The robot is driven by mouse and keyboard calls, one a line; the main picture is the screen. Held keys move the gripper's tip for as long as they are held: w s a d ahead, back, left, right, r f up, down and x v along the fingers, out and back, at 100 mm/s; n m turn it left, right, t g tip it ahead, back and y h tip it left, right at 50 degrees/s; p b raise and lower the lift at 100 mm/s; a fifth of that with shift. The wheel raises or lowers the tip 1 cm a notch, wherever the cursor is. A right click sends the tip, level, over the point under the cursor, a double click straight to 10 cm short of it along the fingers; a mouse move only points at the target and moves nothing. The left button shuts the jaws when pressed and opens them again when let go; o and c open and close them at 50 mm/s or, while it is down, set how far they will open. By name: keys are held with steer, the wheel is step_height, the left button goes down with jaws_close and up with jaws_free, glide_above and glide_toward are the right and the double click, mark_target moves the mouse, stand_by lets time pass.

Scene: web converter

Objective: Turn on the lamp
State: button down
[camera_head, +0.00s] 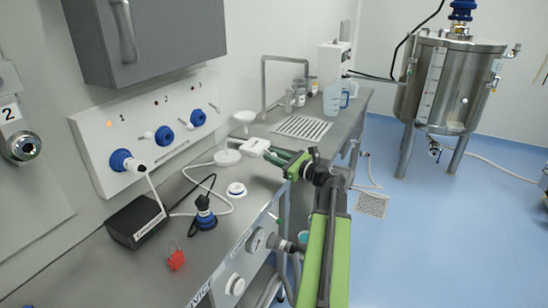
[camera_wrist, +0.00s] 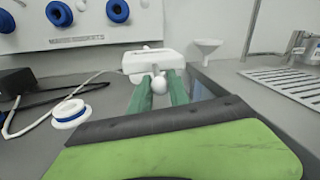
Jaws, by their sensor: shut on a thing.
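A white box (camera_head: 255,147) with a white cable lies on the grey counter. In the wrist view the white box (camera_wrist: 150,62) has a white ball-ended lever (camera_wrist: 158,85) on its near side. My gripper (camera_head: 277,156) reaches the box from the right. In the wrist view its green fingers (camera_wrist: 158,76) are on either side of the lever, shut on it. A white round-headed piece (camera_head: 227,157) stands left of the box; I cannot tell whether it is the lamp. No lit lamp head shows.
A wall panel (camera_head: 95,145) has blue sockets; a white plug (camera_head: 136,165) sits at socket 1, near an orange light. A black box (camera_head: 136,222), blue-based connector (camera_head: 205,214) and white ring (camera_head: 236,189) lie on the counter. A tap (camera_head: 264,82) stands behind.

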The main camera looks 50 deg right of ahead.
steer(key=shift+r, duration=0.15)
steer(key=r+g+p, duration=0.1)
steer(key=p, duration=0.3)
steer(key=shift+s+r, duration=0.1)
steer(key=r+g+p, duration=0.1)
steer(key=p, duration=0.3)
steer(key=shift+n+g, duration=0.3)
steer(key=shift+g, duration=0.1)
steer(key=g+p, duration=0.1)
steer(key=p, duration=0.2)
steer(key=r+g+h+p, duration=0.1)
steer(key=g+p, duration=0.1)
steer(key=p, duration=0.2)
steer(key=g+p, duration=0.2)
steer(key=p, duration=0.2)
steer(key=shift+r+n+g+p, duration=0.1)
steer(key=shift+n+g+p, duration=0.3)
steer(key=shift+g+h+p, duration=0.4)
steer(key=shift+g+p, duration=0.1)
steer(key=shift+p, duration=0.2)
steer(key=c, duration=1.5)
jaws_free()
